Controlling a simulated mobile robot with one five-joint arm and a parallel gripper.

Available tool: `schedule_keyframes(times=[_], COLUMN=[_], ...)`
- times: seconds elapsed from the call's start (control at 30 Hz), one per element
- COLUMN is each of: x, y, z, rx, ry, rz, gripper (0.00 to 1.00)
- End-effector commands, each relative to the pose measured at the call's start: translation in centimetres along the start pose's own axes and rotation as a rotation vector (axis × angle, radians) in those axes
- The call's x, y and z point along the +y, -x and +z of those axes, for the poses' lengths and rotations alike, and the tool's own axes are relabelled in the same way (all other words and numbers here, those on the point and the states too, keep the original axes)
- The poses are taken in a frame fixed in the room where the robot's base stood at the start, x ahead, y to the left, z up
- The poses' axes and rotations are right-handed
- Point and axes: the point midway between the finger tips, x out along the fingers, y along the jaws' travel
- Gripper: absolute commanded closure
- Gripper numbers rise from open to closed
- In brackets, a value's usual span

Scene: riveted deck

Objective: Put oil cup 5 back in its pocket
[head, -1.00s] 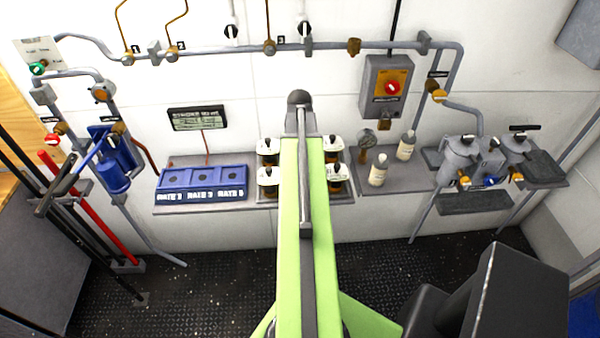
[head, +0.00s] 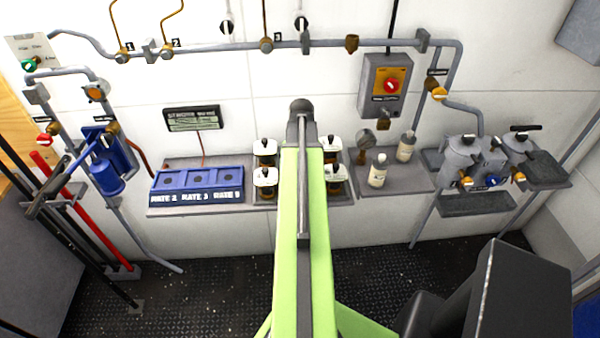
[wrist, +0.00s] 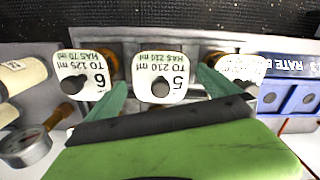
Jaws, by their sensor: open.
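In the wrist view, oil cup 5 (wrist: 162,92) shows as a white lid with a dark knob; its upside-down label reads 5, TO 210 ml, HAS 210 ml. It stands in line between cup 6 (wrist: 88,82) and another white-lidded cup (wrist: 240,68). My gripper (wrist: 161,84) is open, its green fingers on either side of cup 5, with a small gap showing each side. In the head view, my green arm hides cup 5 and the gripper. The cup rack (head: 262,201) shows beside the arm. Cup 5's base and pocket are hidden, so I cannot tell how it sits.
A blue block with rate labels (head: 197,197) stands left of the rack. Two white bottles (head: 377,172) and a gauge (head: 366,138) stand to its right. Other cups (head: 265,150) stand in the rack's back row. A pipe (head: 230,46) crosses the wall above.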

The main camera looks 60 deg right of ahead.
Motion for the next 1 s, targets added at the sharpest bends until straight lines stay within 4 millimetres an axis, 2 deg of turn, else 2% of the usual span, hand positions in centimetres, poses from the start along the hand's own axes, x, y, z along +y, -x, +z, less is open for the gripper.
schedule_keyframes(times=[0.17, 0.27, 0.6, 0.7, 0.83, 1.0], x=[0.0, 0.0, 0.1, 0.1, 0.1, 0.1], y=[1.1, 2.6, 10.0, 11.7, 12.5, 12.3], z=[0.0, 0.0, 0.0, 0.0, 0.0, 0.0], rx=[0.0, 0.0, 0.0, 0.0, 0.0, 0.0], ry=[0.0, -0.001, -0.001, -0.001, -0.002, -0.002], rz=[0.0, 0.0, 0.0, 0.0, 0.0, 0.0], gripper=[0.0, 0.0, 0.0, 0.0, 0.0, 0.0])
